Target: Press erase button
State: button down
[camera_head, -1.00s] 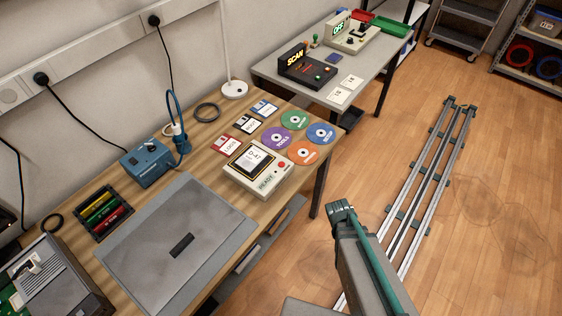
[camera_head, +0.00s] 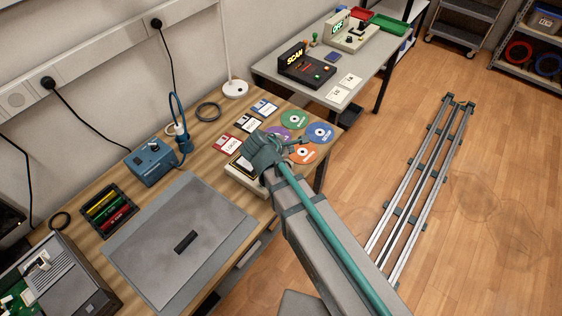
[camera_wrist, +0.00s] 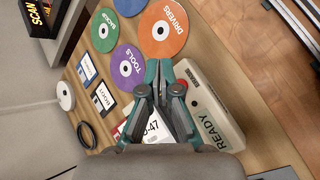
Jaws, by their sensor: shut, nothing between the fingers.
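The cream device (camera_head: 233,178) stands on the wooden bench, largely hidden behind my arm in the head view. My gripper (camera_head: 291,143) is above the device's far right part in the head view. In the wrist view my gripper (camera_wrist: 163,80) is shut and empty, its fingers over the device's top. I cannot tell if they touch it.
Several discs, one orange (camera_head: 302,153), and floppy disks (camera_head: 225,144) lie just beyond the device. A grey mat (camera_head: 170,240) and a blue box (camera_head: 150,163) are on its left. A second table with a scan unit (camera_head: 308,70) stands behind.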

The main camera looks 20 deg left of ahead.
jog(key=shift+n+t, duration=0.3)
jog(key=shift+n, duration=0.3)
jog(key=a+r, duration=0.2)
jog(key=r, duration=0.1)
jog(key=shift+a+r, duration=0.2)
jog(key=shift+a, duration=0.15)
jog(key=shift+f, duration=0.15)
notch_tip(320, 180, down, 6)
jog(key=b, duration=0.5)
jog(key=shift+f+b, duration=0.5)
jog(key=shift+f, duration=0.8)
jog(key=shift+f, duration=0.1)
jog(key=shift+f, duration=0.3)
